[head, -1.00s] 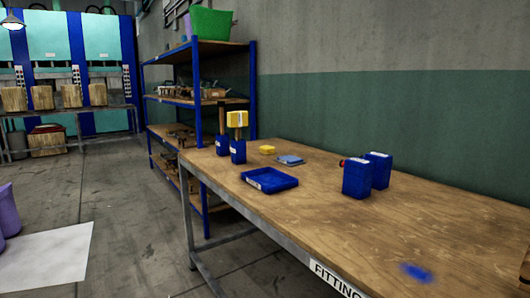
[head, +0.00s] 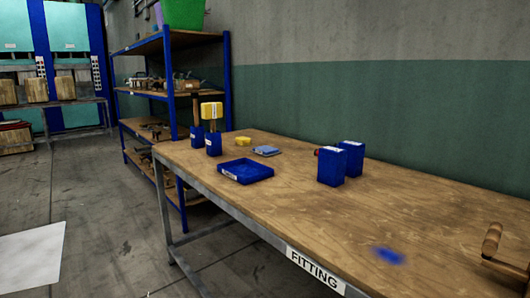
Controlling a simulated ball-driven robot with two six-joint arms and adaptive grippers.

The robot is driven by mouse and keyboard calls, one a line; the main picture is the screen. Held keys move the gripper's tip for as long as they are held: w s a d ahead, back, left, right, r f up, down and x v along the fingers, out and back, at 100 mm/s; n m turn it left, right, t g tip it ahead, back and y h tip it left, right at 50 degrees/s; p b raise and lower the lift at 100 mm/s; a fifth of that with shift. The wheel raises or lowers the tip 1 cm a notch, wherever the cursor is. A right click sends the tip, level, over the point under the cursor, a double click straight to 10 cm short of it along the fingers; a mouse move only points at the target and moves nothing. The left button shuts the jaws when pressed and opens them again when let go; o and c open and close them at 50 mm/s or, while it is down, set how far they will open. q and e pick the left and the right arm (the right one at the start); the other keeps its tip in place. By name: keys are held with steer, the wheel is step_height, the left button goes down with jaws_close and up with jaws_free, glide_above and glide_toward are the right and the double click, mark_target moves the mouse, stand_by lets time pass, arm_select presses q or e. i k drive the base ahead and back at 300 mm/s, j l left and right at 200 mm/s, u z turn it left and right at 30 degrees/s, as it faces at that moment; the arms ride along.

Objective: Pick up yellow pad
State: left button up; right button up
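A small yellow pad (head: 243,141) lies on the wooden top of the fitting table (head: 330,215), toward its far end. A flat blue-grey pad (head: 266,151) lies just to its right. A larger yellow block (head: 211,110) on a stick stands upright in a blue holder (head: 213,144) to the left of the yellow pad. Neither of my grippers shows in the head view, and nothing is seen touching the yellow pad.
A shallow blue tray (head: 246,176) lies in front of the pads. Two blue boxes (head: 332,167) stand mid-table. A brown wooden handle (head: 491,240) is at the right. A blue-framed shelf (head: 227,80) stands beyond the table. The floor (head: 105,240) at left is mostly clear.

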mark_target(242, 141)
steer(key=i+j, duration=0.7)
steer(key=j, duration=0.15)
steer(key=l+z, duration=0.05)
